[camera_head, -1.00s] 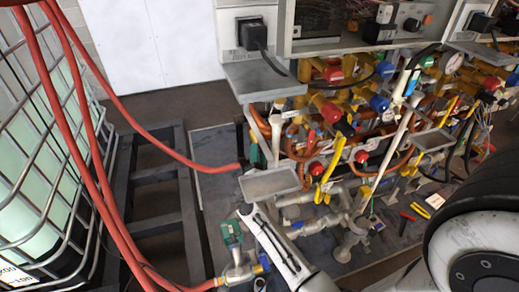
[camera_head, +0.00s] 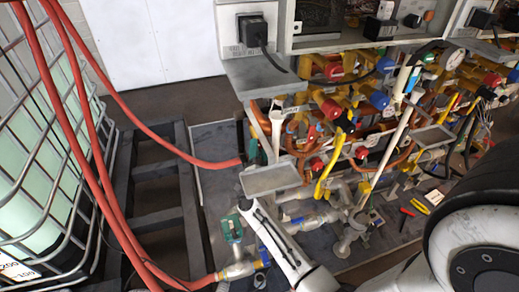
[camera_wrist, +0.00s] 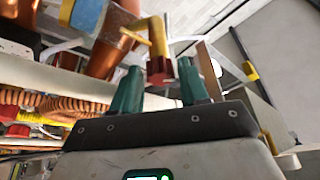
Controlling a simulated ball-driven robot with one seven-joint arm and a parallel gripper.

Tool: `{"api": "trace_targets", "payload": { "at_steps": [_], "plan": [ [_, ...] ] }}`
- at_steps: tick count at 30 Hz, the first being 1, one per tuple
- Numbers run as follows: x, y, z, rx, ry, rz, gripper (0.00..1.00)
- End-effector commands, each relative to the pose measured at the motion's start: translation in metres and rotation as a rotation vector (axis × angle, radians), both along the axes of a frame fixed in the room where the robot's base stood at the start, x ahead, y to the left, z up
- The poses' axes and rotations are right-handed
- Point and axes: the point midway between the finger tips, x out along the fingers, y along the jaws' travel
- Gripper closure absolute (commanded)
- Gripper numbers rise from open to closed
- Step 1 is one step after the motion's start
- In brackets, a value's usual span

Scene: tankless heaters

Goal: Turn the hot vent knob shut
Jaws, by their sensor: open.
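My gripper (camera_wrist: 159,78) shows in the wrist view with two teal fingers, apart and pointing up at the pipework. A yellow bent part (camera_wrist: 158,38) with a red end piece (camera_wrist: 159,69) appears between and beyond the fingertips. This may be the hot vent knob, but I cannot tell for sure, nor whether a finger touches it. In the head view, the heater pipework (camera_head: 345,120) carries several red, blue and yellow valve handles.
Copper pipes (camera_wrist: 110,48) and a pale pipe (camera_wrist: 50,82) run close left of my gripper. In the head view, a grey shelf plate (camera_head: 272,179) juts out below the valves. Red hoses (camera_head: 110,225) and a caged tank (camera_head: 40,170) stand left. Bare floor lies behind.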

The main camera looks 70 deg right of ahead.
Motion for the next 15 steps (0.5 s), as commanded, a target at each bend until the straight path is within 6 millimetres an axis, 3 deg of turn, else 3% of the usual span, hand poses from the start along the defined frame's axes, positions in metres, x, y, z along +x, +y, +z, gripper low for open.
{"api": "trace_targets", "payload": {
  "at_steps": [15],
  "plan": [
    [-0.034,0.074,-0.026,0.002,0.002,0.003,0.56]
  ]
}}
